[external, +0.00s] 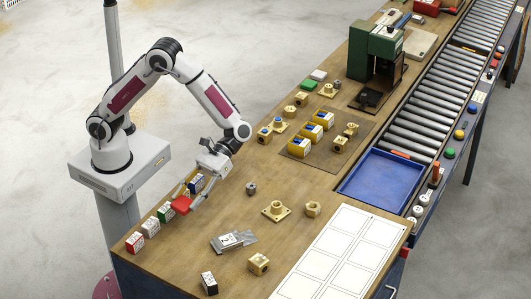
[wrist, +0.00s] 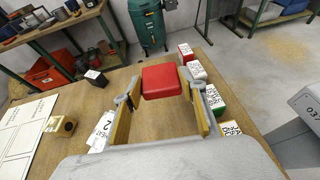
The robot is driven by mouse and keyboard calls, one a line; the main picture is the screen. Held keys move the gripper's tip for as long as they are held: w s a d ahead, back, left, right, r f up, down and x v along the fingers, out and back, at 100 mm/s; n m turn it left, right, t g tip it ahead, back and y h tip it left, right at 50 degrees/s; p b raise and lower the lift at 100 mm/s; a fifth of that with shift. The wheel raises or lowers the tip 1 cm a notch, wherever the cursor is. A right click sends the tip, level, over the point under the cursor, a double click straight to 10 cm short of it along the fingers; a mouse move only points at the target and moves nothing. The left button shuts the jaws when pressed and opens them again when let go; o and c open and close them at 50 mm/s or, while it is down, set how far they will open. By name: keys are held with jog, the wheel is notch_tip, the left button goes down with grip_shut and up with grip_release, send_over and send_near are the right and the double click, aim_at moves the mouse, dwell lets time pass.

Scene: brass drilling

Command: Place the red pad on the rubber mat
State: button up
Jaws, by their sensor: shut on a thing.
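The red pad (external: 181,205) is a flat red block between the fingers of my gripper (external: 189,199), near the front left of the wooden bench. In the wrist view the red pad (wrist: 161,82) sits between the two fingertips of my gripper (wrist: 160,84), which touch its sides. I cannot tell for sure whether it is clear of the bench top. A thin dark brown mat (external: 312,164) lies mid-bench, well away from my gripper toward the upper right. It bears several yellow-and-blue boxes and brass parts.
Labelled boxes (external: 151,227) stand in a row right beside my gripper. A brass flange (external: 276,210) and a crumpled packet (external: 233,240) lie to the right. Green (external: 309,85) and white (external: 318,75) pads lie beyond the mat, near the green drill press (external: 375,50). A blue tray (external: 383,178) is at right.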

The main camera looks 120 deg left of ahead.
jog(key=shift+w+a+f, duration=0.1)
jog(key=shift+f, duration=0.1)
jog(key=w+a+n+t+y, duration=0.1)
jog(key=w+a+n+t, duration=0.3)
jog(key=w+n+t, duration=0.6)
jog(key=w+a+r+n+t+y, duration=0.2)
jog(key=a+y, duration=0.2)
jog(key=a, duration=0.4)
jog(key=w+a+r+n+t+y, duration=0.2)
jog(key=w+a+n+y, duration=0.1)
jog(key=a, duration=0.5)
jog(key=s+a+r+n+y, duration=0.3)
jog(key=s+a+n+y, duration=0.6)
jog(key=a, duration=0.5)
jog(key=s+a+r+n+y, duration=0.1)
jog(key=s+a+r, duration=0.1)
jog(key=s, duration=0.3)
jog(key=s+a+r+n+g+y, duration=0.1)
jog(key=s+a+r+y, duration=0.1)
jog(key=s+a+r, duration=0.1)
jog(key=s+a+r+n+g+y, duration=0.1)
jog(key=s+a+r+y, duration=0.1)
jog(key=s+a, duration=0.2)
jog(key=s, duration=0.3)
jog(key=shift+s+a+r, duration=0.2)
jog(key=shift+a+r, duration=0.1)
